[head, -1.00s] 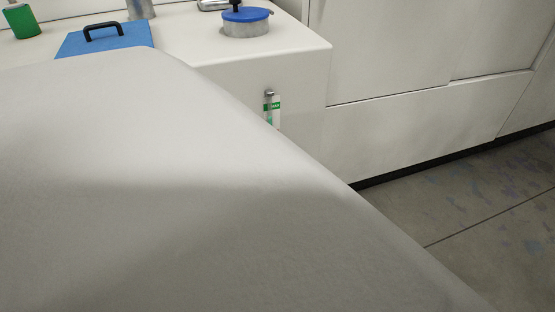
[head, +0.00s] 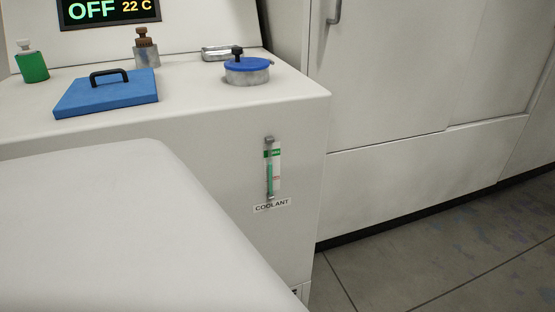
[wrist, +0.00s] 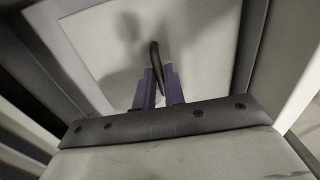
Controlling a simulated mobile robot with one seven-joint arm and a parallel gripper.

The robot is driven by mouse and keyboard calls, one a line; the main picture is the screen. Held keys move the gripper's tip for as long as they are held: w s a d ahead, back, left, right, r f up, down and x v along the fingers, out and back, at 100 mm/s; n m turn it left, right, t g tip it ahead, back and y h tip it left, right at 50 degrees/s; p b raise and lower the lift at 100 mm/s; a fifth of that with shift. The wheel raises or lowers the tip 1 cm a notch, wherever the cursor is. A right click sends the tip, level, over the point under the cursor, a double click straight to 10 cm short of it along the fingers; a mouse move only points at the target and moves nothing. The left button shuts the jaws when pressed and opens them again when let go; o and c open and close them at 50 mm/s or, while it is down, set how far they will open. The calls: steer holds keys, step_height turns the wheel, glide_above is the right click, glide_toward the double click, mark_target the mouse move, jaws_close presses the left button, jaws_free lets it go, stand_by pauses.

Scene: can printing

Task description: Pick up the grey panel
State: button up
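A pale grey flat panel (wrist: 90,50) with a dark upright handle (wrist: 155,58) fills the upper middle of the wrist view. My gripper (wrist: 158,80) has two purple fingers, one on each side of this handle and very close to it. The frames do not show whether the fingers press on the handle. Neither my fingers nor this panel can be made out in the head view.
The head view shows a white counter (head: 215,100) with a blue lid with black handle (head: 107,95), a green bottle (head: 32,66), a brown-capped container (head: 146,52) and a blue-topped round cap (head: 247,70). A coolant gauge (head: 270,172) is on its front. Floor (head: 420,260) is clear at right.

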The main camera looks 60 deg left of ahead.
jaws_close()
